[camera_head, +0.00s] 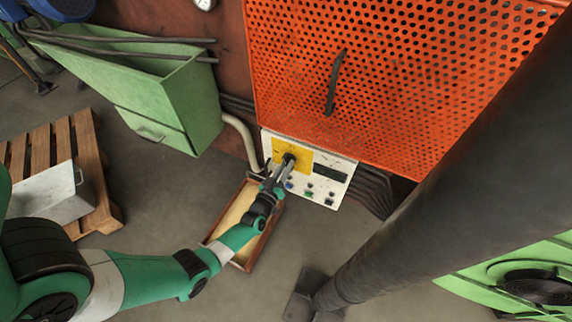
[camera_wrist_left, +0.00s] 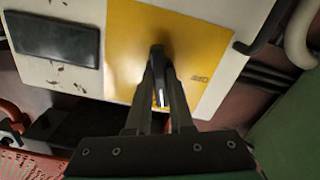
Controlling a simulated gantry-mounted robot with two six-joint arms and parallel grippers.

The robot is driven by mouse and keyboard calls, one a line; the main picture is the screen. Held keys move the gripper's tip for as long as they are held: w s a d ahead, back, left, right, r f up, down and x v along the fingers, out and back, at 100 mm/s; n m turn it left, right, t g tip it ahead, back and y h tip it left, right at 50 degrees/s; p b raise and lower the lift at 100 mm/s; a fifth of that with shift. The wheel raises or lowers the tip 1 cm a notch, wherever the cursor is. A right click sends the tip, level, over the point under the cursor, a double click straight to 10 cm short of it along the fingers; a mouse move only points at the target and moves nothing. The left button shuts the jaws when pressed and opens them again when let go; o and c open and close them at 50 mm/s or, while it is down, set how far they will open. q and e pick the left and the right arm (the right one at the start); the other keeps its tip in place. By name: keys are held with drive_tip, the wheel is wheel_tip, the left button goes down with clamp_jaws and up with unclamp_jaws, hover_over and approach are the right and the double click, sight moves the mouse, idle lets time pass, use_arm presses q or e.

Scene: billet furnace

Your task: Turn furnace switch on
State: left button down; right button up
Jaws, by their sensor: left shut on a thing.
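The furnace switch is a black handle (camera_head: 289,157) on a yellow plate (camera_head: 304,163) of the white control panel (camera_head: 342,161). My left gripper (camera_head: 287,164) reaches it from the front. In the left wrist view, my left gripper (camera_wrist_left: 160,84) is shut on the dark switch handle (camera_wrist_left: 158,52), with a white mark showing between the fingers. Small lettering on the yellow plate (camera_wrist_left: 205,40), seemingly "OFF", shows upside down beside the handle. The fingers hide part of the switch. My right gripper is not in view.
The orange perforated furnace door (camera_head: 400,70) with a dark handle (camera_head: 335,82) is above the panel. Small buttons (camera_head: 309,194) and a dark display (camera_head: 330,173) sit beside the switch. A wooden-edged tray (camera_head: 270,232) lies below. A green bin (camera_head: 180,100) and a pallet (camera_head: 85,140) stand left.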

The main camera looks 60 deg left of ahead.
use_arm(q)
drive_tip(key=shift+m+p, duration=0.4)
drive_tip(key=shift+m, duration=1.5)
drive_tip(key=c, duration=0.8)
unclamp_jaws()
drive_tip(key=p+v, duration=0.4)
drive_tip(key=v, duration=0.7)
drive_tip(key=shift+s+d, duration=0.2)
drive_tip(key=shift+s, duration=0.1)
